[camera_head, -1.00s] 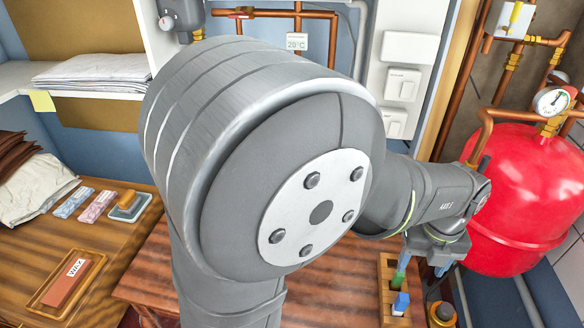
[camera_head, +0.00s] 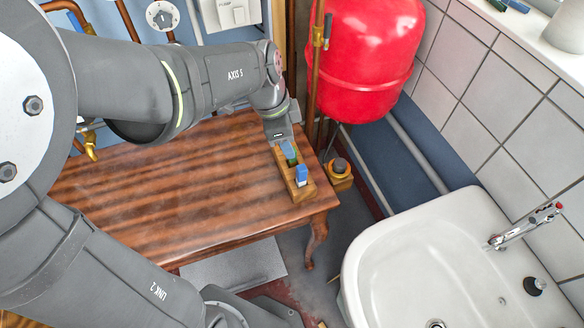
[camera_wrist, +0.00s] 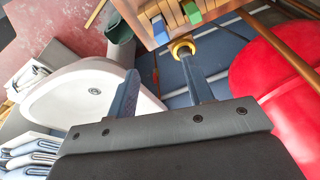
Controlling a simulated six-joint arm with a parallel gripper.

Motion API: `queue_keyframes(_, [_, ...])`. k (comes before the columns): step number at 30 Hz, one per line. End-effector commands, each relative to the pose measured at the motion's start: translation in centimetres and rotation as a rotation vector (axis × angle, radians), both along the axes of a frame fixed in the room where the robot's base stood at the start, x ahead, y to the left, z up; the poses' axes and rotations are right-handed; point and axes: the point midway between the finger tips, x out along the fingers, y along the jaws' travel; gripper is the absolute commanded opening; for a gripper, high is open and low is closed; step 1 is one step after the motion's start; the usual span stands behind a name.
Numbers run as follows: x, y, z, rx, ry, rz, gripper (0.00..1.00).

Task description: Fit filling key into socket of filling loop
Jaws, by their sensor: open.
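A wooden rack (camera_head: 306,192) stands at the right end of the table and holds a blue-topped piece (camera_head: 301,174) and a green one (camera_head: 292,161). In the wrist view the blue piece (camera_wrist: 160,29) and green piece (camera_wrist: 192,12) show at the top. I cannot tell which, if either, is the filling key. My gripper (camera_wrist: 160,66) is open with nothing between its two blue fingers. It is near the rack's far end. In the head view my wrist partly hides the fingers. I cannot identify the filling loop's socket with certainty.
A white sink (camera_head: 440,255) is at right. The table top (camera_head: 180,190) is mostly clear.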

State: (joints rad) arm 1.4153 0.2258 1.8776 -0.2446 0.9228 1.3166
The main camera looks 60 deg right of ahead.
Motion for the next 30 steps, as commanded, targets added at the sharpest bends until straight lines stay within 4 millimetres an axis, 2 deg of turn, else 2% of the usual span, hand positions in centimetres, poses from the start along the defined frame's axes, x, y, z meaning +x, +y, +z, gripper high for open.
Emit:
queue_keyframes(3, [0.4, 0.3, 0.0, 0.004, 0.039, 0.154, 0.47])
queue_keyframes(8, [0.4, 0.4, -0.5, 0.011, 0.061, 0.233, 0.47])
queue_keyframes(24, [-1.4, -1.4, -9.6, 0.013, 0.060, 0.234, 0.47])
queue_keyframes(30, [-1.8, -1.9, -11.5, 0.009, 0.060, 0.233, 0.47])
